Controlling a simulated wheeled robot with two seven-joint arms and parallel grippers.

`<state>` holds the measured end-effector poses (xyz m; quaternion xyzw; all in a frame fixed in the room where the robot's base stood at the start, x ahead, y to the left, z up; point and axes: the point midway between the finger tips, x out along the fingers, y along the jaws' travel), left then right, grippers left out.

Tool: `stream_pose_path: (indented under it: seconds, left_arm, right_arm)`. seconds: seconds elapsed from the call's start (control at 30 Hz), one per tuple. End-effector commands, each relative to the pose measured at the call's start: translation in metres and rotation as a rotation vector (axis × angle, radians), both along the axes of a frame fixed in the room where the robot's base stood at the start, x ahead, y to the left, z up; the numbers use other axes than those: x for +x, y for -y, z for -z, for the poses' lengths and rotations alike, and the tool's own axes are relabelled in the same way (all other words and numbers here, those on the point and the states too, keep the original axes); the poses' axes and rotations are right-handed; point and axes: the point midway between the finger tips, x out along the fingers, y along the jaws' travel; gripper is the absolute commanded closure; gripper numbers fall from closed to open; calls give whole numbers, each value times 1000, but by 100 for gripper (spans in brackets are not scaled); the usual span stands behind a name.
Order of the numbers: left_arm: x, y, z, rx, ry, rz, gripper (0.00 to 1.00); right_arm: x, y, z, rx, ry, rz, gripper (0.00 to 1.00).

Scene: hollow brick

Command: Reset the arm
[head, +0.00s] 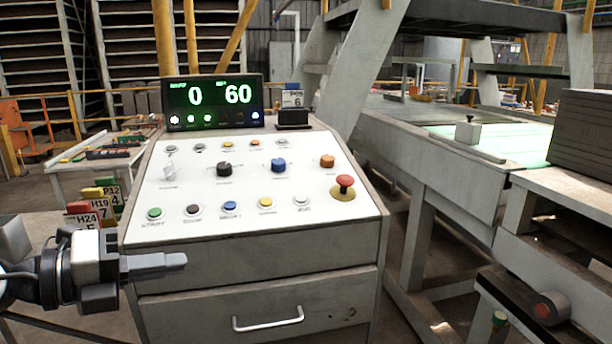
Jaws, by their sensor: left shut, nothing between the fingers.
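My left gripper (165,263) comes in from the left edge at the lower left. Its fingers are shut with nothing between them and point right. It shows in front of the left side of the control console (262,262), below the sloped panel's front edge; I cannot tell whether it touches. The white panel (190,180) carries several coloured buttons, dark, blue and orange knobs, and a red mushroom button (345,182) on a yellow base. A display (212,102) on top reads 0 and 60 in green. My right gripper is not in view.
Coloured tags (88,212) marked H24, H19 and P12 stand left of the console. A drawer with a light handle (268,319) is in its front. A grey metal machine frame (425,165) stands at right, with stacked dark slabs (590,135). A workbench (75,175) is behind left.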

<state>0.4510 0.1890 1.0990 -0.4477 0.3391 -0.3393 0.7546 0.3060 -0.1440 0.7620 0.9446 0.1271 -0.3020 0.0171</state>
Motion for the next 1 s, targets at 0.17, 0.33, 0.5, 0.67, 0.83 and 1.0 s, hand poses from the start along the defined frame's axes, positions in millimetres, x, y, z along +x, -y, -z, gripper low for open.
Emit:
stream_pose_path:
  seconds: [0.17, 0.33, 0.5, 0.67, 0.83, 1.0]
  left_arm:
    - [-6, 27, 38, -543, -203, -87, 100]
    - [-13, 10, 142, -1110, -594, -522, 100]
    - [-63, 10, 255, -1336, -970, -933, 100]
    - [-118, 27, 320, -1400, -1241, -1179, 100]
    - [-150, 41, 346, -1414, -1384, -1287, 100]
    - [-152, 42, 348, -1415, -1396, -1295, 100]
  right_arm:
    - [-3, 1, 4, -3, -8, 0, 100]
    - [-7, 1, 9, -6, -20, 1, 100]
    - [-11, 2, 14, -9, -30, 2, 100]
    - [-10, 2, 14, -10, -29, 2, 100]
    - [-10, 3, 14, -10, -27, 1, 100]
    - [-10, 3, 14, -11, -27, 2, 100]
